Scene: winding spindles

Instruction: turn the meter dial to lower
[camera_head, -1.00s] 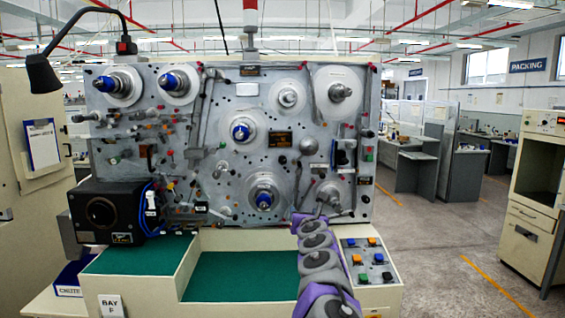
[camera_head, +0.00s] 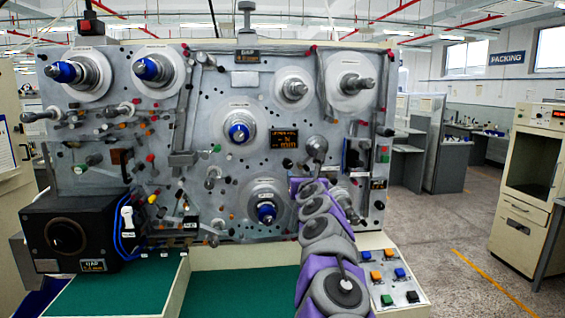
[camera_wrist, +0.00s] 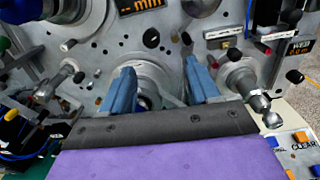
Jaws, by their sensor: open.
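My gripper (camera_wrist: 161,85) is open in the wrist view, its two blue fingers apart and pointing at the machine panel. Nothing is held between them. A spindle with a pale disc (camera_wrist: 150,70) lies behind the gap. A black meter display with orange text (camera_head: 284,138) is on the panel's middle right. A round grey knob (camera_head: 315,148) sits to its right, above my arm. In the wrist view, the display (camera_wrist: 139,5) is cut by the top edge, with a small black knob (camera_wrist: 151,38) below it. I cannot tell which knob is the meter dial. My fingertips are hidden in the head view.
Several spindles, levers and pegs stick out of the grey panel (camera_head: 110,180). A black box with a round dial (camera_head: 68,236) stands at lower left. A button box (camera_head: 390,280) is at lower right. The green deck (camera_head: 240,290) is bare. Open floor lies right.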

